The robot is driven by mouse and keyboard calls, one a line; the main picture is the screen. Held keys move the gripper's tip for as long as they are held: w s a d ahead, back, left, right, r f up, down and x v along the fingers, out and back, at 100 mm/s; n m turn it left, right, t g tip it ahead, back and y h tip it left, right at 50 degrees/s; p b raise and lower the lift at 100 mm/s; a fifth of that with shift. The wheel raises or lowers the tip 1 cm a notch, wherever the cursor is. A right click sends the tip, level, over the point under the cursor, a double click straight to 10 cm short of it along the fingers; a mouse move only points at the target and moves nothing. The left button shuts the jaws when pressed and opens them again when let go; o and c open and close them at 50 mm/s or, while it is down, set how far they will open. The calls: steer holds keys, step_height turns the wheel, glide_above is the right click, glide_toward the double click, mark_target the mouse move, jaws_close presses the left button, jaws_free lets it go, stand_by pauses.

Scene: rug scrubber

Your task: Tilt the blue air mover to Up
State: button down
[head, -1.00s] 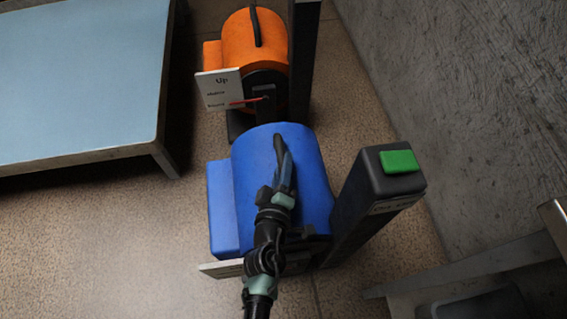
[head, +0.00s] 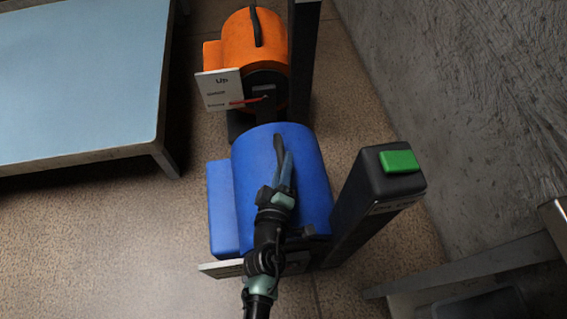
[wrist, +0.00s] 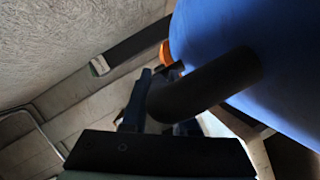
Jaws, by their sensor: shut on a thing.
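The blue air mover (head: 310,170) stands on the floor at the middle of the head view, with a black handle (head: 279,146) on its top. My gripper (head: 283,175) is at this handle and shut on it. In the wrist view the dark handle (wrist: 205,85) runs from the blue housing (wrist: 290,60) to my gripper (wrist: 150,105). A white sign plate (head: 225,269) on the near side of the blue air mover is mostly hidden by my arm, so its scale and pointer cannot be read.
An orange air mover (head: 255,50) stands behind, with a sign plate (head: 220,88) reading "Up" at its top. A black post (head: 375,205) with a green button (head: 400,161) is close on the right. A blue-topped table (head: 80,75) is at left, a grey wall (head: 470,100) at right.

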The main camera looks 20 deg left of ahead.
mark_target(301, 174)
stand_by(0.3)
steer(key=p, duration=0.2)
steer(key=d+p, duration=0.1)
steer(key=shift+w+d+r+m+p, duration=0.15)
steer(key=shift+w+r+m+p, duration=0.15)
steer(key=shift+w+p, duration=0.1)
steer(key=shift+w+d+f+g+p, duration=0.3)
steer(key=shift+w+d+p, duration=0.2)
steer(key=shift+d+p, duration=0.2)
steer(key=shift+w+d+f, duration=0.3)
steer(key=shift+w+d, duration=0.05)
steer(key=shift+d, duration=0.2)
steer(key=c, duration=0.7)
jaws_free()
steer(key=shift+a, duration=0.1)
